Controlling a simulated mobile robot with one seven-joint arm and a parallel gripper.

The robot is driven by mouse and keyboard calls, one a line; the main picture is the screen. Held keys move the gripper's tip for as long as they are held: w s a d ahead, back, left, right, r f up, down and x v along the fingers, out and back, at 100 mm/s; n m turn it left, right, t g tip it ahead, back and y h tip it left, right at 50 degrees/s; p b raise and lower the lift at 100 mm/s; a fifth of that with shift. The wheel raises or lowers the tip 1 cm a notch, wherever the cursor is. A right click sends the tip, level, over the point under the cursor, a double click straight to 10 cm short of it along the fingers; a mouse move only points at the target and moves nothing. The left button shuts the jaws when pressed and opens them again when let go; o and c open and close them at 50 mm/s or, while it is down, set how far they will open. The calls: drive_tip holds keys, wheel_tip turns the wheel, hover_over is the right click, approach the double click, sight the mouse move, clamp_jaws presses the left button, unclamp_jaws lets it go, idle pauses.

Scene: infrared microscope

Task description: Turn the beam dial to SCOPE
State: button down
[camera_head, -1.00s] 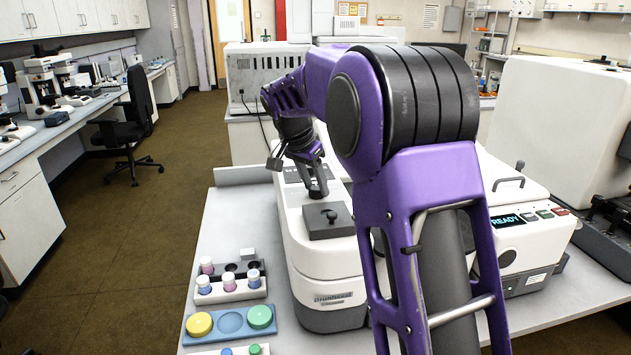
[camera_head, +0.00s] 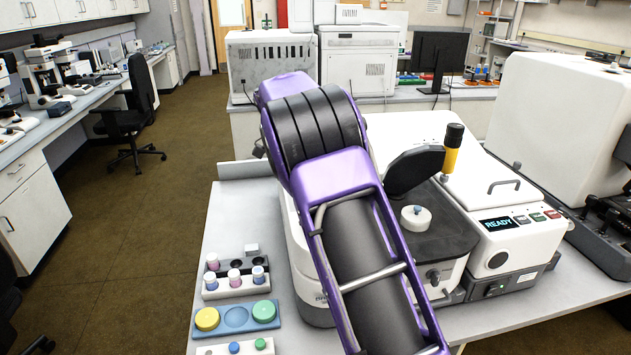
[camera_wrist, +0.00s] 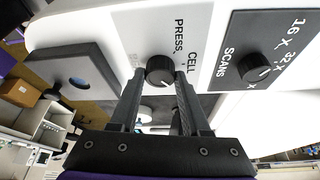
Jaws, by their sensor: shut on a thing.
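In the wrist view a small round black dial (camera_wrist: 160,71) sits on a white panel (camera_wrist: 105,28), beside the printed words CELL and PRESS. A white mark shows at the dial's lower edge. My gripper (camera_wrist: 161,74) has one finger on each side of this dial and is shut on it. No BEAM or SCOPE lettering is readable, so I cannot tell the dial's setting. In the head view, my arm hides my gripper and the dial. Part of the white instrument (camera_head: 312,302) shows around the arm.
A SCANS dial (camera_wrist: 255,69) on a black plate is close to the right of my gripper. In the head view, a READY display (camera_head: 500,223) and a stage with a yellow-and-black post (camera_head: 452,150) stand right. A vial rack (camera_head: 236,291) and blue tray (camera_head: 236,321) lie left.

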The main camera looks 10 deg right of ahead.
drive_tip(key=shift+w+m, duration=0.1)
drive_tip(key=shift+m, duration=0.6)
drive_tip(key=shift+g, duration=0.3)
drive_tip(key=shift+c, duration=1.9)
unclamp_jaws()
drive_tip(key=v, duration=1.2)
drive_tip(key=shift+d, duration=0.1)
